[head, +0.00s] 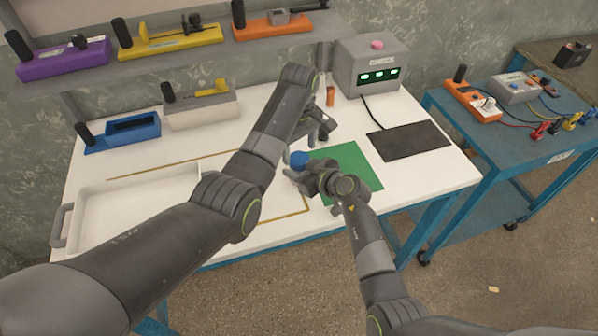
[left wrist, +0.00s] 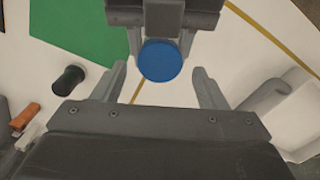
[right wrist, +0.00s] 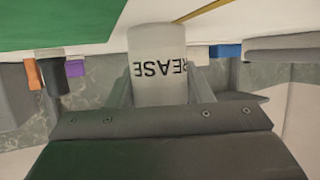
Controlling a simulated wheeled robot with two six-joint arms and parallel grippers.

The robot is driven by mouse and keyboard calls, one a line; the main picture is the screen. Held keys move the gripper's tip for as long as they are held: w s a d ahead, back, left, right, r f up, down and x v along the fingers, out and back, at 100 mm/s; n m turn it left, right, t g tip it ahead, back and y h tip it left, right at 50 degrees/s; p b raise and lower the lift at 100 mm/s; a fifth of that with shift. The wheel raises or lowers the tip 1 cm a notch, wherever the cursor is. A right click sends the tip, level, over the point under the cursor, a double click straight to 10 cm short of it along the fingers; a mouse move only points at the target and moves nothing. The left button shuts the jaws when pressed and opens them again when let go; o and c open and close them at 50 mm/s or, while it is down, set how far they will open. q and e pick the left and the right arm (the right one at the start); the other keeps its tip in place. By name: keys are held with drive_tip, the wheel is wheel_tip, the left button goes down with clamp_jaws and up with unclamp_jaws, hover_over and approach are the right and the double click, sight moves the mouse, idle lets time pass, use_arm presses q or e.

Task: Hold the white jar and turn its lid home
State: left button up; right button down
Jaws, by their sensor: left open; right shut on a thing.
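The white jar (right wrist: 158,60), printed with upside-down "GREASE" lettering, stands between the fingers of my right gripper in the right wrist view. My right gripper (head: 306,176) is shut on it above the table, by the green mat. The blue lid (head: 298,160) shows at the right gripper's tip. In the left wrist view the round blue lid (left wrist: 160,61) faces the camera and hides the jar beneath. How tightly it is seated cannot be told. My left gripper (left wrist: 160,88) is open, its fingers to either side of the lid and apart from it.
The green mat (head: 352,168) lies on the white table, with a dark pad (head: 408,140) to its right. A grey box with a pink button (head: 370,68) stands behind. A white tray (head: 120,212) is at the left. A blue holder (head: 122,131) stands farther back.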

sight(299, 158)
use_arm(q)
drive_tip(key=shift+f, duration=1.55)
drive_tip(key=c, duration=0.9)
drive_tip(key=o, duration=1)
drive_tip(key=shift+r, duration=0.1)
drive_tip(key=shift+r, duration=2.2)
